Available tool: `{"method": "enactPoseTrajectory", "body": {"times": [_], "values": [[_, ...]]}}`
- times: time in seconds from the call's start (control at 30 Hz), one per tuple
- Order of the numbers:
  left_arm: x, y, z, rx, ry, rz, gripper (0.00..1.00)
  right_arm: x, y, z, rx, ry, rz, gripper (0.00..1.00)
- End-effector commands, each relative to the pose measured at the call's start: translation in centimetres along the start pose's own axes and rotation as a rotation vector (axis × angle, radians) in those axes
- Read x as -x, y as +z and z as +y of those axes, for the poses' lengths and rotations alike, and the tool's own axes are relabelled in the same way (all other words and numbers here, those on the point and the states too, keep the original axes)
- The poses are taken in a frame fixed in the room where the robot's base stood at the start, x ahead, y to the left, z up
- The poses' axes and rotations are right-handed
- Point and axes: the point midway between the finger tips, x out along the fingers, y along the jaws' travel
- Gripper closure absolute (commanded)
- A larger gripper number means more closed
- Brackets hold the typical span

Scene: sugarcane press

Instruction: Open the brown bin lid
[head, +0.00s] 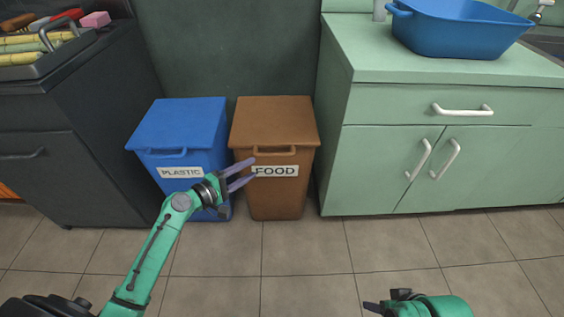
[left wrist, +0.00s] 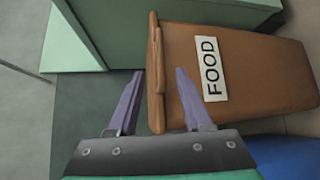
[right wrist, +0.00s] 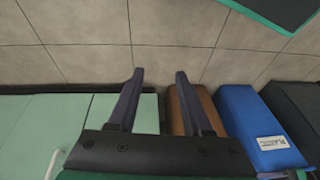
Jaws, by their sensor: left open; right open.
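The brown bin (head: 277,200) stands on the floor with a FOOD label, and its lid (head: 273,120) is closed, with a handle (head: 273,151) along the front edge. My left gripper (head: 250,170) is open in front of the bin, near the label and just below the lid handle. In the left wrist view, the brown bin (left wrist: 260,80) lies sideways, and my left fingers (left wrist: 155,85) are spread around the lid's edge region; contact cannot be told. My right gripper (right wrist: 155,80) is open and empty, far from the bin; it shows at the bottom of the head view (head: 385,305).
A blue PLASTIC bin (head: 180,125) stands directly left of the brown bin. A dark cabinet (head: 85,150) is further left. A green cabinet (head: 440,140) with a blue basin (head: 455,30) on top stands to the right. The tiled floor (head: 300,260) in front is clear.

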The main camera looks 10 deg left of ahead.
Motion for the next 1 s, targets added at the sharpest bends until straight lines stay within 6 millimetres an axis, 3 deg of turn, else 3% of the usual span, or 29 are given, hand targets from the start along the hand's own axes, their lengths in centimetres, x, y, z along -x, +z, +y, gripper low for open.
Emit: {"method": "enactPoseTrajectory", "body": {"times": [0.2,0.4,0.53,0.77,0.9,1.0], "values": [[-6.1,0.0,0.0,-0.001,0.003,0.0,0.5,-1.9,-0.8,-1.0,0.013,-0.028,0.071,0.5],[-10.3,-0.1,-0.2,0.0,0.002,0.003,0.5,-4.0,-1.9,-2.5,0.025,-0.071,0.18,0.5],[-11.3,-0.1,-0.1,-0.001,-0.001,0.002,0.5,-4.4,-2.4,-3.0,0.026,-0.084,0.215,0.5],[-11.3,-0.1,-0.1,-0.002,-0.001,0.003,0.5,-4.4,-2.4,-3.0,0.026,-0.086,0.22,0.5],[-11.3,-0.1,-0.1,-0.002,-0.001,0.003,1.0,-4.3,-2.4,-3.0,0.026,-0.085,0.219,0.5],[-11.3,-0.1,-0.1,-0.002,-0.001,0.003,1.0,-4.3,-2.4,-3.0,0.026,-0.085,0.219,0.5]]}}
